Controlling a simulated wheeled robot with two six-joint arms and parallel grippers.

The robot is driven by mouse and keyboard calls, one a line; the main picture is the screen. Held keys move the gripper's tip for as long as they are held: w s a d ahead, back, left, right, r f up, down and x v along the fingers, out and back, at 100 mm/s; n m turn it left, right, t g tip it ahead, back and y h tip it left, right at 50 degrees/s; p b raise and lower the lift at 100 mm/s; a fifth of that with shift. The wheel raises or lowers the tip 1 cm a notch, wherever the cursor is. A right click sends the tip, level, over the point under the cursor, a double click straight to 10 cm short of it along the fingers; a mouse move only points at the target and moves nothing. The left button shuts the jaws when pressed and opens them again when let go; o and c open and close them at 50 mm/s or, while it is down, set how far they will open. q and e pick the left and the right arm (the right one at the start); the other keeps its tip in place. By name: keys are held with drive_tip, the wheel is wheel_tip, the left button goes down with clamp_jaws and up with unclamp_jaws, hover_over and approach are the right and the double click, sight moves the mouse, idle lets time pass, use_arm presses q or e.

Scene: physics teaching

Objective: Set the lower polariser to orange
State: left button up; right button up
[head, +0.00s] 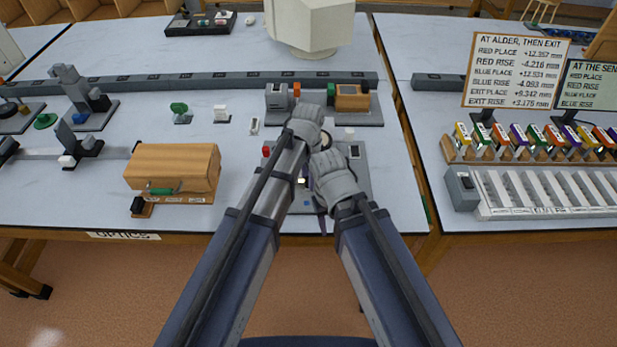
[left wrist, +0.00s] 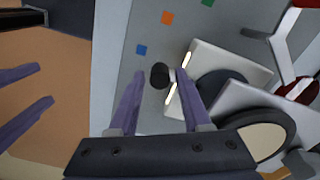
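The optical unit stands on a grey base plate (head: 355,178) near the table's front edge. In the left wrist view its base carries blue (left wrist: 141,50), orange (left wrist: 167,18) and green (left wrist: 208,3) squares. A black knob (left wrist: 160,76), apparently the lower polariser's handle, lies closest to the blue square. My left gripper (head: 307,183) is over the plate; in its wrist view the purple fingers (left wrist: 160,73) stand apart on either side of the knob, with gaps. My right gripper (head: 320,222) is by the table's front edge, its fingers (left wrist: 38,85) apart and empty. My arms hide much of the unit.
White plates with dark discs (left wrist: 218,85) rise close beside my left fingers. A red block (head: 266,151) is at the plate's left. A wooden box (head: 175,168) stands further left. A grey rail (head: 200,80) runs across behind. Bare table lies between box and plate.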

use_arm(q)
clamp_jaws()
idle(1.1)
